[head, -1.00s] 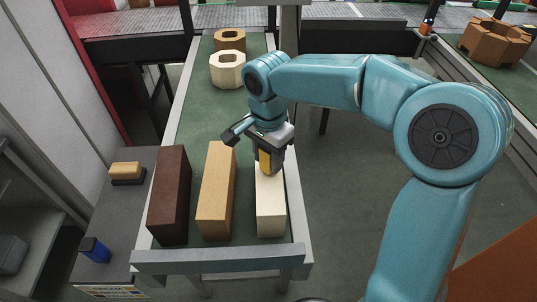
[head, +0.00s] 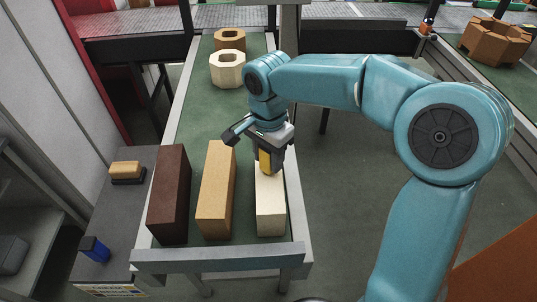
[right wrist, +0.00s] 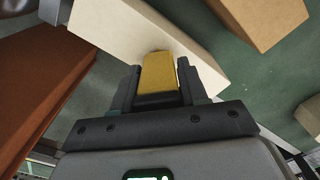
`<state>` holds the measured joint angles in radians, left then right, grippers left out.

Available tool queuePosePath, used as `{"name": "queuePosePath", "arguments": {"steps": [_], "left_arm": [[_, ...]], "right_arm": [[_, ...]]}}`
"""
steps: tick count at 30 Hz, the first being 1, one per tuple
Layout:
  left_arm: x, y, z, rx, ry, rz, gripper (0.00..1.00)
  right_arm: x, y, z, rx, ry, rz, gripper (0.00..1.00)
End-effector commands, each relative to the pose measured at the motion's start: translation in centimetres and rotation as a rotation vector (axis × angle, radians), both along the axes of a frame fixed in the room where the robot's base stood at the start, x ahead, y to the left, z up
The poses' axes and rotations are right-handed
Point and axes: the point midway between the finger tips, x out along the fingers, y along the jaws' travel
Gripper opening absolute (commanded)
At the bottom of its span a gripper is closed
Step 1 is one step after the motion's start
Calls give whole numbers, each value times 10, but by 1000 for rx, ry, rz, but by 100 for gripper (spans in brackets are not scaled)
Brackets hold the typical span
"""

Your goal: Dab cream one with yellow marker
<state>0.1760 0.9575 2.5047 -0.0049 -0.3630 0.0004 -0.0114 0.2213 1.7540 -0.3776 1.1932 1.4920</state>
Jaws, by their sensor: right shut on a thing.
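The cream brick (head: 270,213) stands at the right of a row of three bricks on the green conveyor. My right gripper (head: 268,160) is shut on the yellow marker (head: 265,162) above the far end of the cream brick. In the right wrist view the yellow marker (right wrist: 159,73) sits between the fingers, its tip at the face of the cream brick (right wrist: 125,32). A small dark tan spot shows at the tip; whether it is a mark or the tip itself I cannot tell. My left gripper is not in view.
A tan brick (head: 216,190) and a dark brown brick (head: 169,195) stand to the left. A blue marker (head: 95,249) and a wooden-backed block (head: 126,170) are on the grey side shelf. Hollow cream (head: 227,69) and brown (head: 230,40) blocks stand farther back.

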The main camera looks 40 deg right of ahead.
Motion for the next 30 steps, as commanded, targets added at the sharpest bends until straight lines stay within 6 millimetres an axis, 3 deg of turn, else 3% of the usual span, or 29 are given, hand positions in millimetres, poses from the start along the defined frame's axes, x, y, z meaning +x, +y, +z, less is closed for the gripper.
{"name": "queuePosePath", "arguments": {"steps": [8,30], "left_arm": [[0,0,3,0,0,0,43],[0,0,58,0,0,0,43]], "right_arm": [[-1,1,1,0,7,1,23],[0,0,68,1,2,0,23]]}}
